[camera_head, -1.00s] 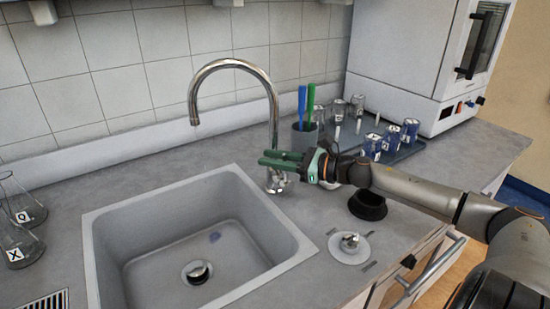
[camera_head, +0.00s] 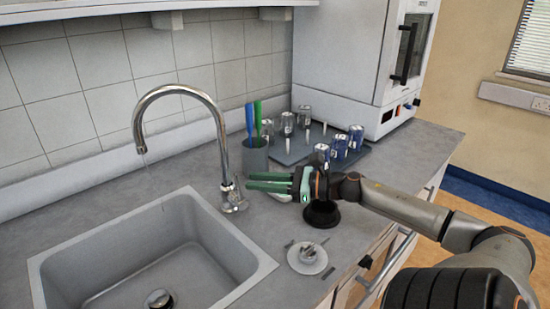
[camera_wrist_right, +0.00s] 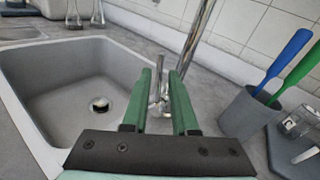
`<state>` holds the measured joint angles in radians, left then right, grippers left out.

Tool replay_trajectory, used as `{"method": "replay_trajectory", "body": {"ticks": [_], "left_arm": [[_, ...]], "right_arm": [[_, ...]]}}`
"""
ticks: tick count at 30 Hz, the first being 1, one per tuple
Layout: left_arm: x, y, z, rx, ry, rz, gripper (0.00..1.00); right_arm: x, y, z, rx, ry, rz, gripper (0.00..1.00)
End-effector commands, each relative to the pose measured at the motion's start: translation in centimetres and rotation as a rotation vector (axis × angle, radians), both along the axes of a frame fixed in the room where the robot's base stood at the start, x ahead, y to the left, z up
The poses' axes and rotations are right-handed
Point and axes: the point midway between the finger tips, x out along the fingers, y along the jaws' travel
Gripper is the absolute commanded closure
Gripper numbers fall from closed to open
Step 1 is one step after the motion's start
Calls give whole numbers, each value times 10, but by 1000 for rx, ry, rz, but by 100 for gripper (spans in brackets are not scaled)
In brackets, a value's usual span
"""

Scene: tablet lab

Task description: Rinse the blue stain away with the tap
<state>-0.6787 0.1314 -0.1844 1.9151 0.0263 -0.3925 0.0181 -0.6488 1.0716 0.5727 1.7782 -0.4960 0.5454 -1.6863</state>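The chrome tap (camera_head: 222,145) arches over the grey sink (camera_head: 250,280), its base and lever (camera_head: 233,201) behind the sink's right corner. I see no blue stain on the visible sink walls or floor in either current view. My right gripper (camera_head: 250,182) is open and empty, its green fingers pointing left, just right of the tap. In the right wrist view the tap base (camera_wrist_right: 158,95) shows between and beyond the parted fingers. My left gripper is not in view.
A grey cup (camera_head: 255,158) with a blue and a green brush stands behind my right gripper. A tray (camera_head: 290,155) of glassware lies further back, by a white cabinet (camera_head: 350,60). A round white fitting (camera_head: 306,268) and a black bowl-like object (camera_head: 321,214) are nearby.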

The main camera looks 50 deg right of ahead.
Motion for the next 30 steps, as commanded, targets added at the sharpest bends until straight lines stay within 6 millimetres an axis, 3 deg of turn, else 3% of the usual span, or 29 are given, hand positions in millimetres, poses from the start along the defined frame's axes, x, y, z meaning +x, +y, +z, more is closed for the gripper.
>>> {"method": "replay_trajectory", "body": {"ticks": [9,19,26,30], "left_arm": [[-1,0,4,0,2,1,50],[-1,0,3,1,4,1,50],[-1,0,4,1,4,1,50],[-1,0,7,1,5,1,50]], "right_arm": [[-31,-16,2,-1,2,-1,73],[-33,-17,3,-3,1,0,73],[-32,-5,-3,125,52,-46,99],[-32,17,-12,403,145,-141,100]]}}
